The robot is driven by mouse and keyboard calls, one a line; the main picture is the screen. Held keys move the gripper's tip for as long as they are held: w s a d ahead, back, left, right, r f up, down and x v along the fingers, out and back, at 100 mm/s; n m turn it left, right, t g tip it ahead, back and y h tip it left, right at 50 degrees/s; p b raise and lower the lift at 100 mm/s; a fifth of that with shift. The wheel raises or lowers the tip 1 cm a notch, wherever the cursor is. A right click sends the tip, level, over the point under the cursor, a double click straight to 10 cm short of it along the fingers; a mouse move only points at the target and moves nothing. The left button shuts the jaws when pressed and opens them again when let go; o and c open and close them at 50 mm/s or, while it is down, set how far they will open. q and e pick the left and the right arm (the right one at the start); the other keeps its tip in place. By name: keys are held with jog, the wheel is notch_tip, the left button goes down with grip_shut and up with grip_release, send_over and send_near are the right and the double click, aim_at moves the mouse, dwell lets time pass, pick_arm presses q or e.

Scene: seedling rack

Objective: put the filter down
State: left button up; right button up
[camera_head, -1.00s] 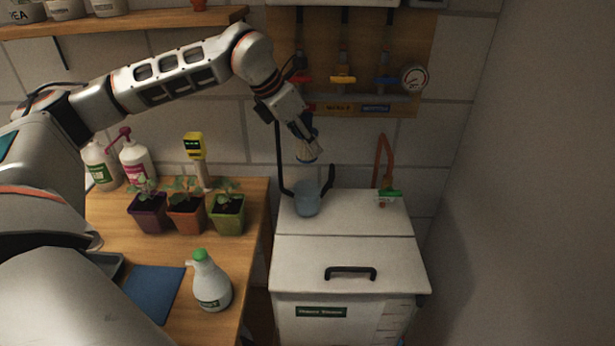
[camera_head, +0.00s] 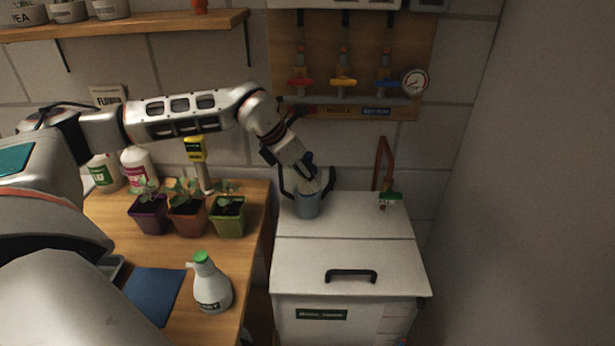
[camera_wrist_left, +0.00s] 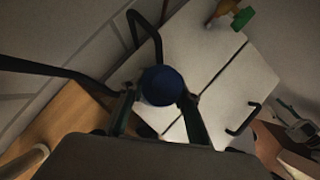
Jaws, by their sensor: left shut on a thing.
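In the left wrist view the filter's round blue top (camera_wrist_left: 161,86) shows between the two fingertips. My right gripper is not in view.
The front lid has a black handle (camera_head: 351,275) and is otherwise clear. Potted seedlings (camera_head: 187,217) and a spray bottle (camera_head: 211,285) stand on the wooden bench.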

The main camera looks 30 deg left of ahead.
pick_arm(q)
jog(key=shift+f+b, duration=0.45)
jog(key=shift+f, duration=0.15)
jog(key=o, duration=1.1)
jog(key=shift+r, duration=0.1)
jog(key=shift+r+p, duration=0.3)
jog(key=v, duration=1.2)
jog(key=shift+r, duration=0.2)
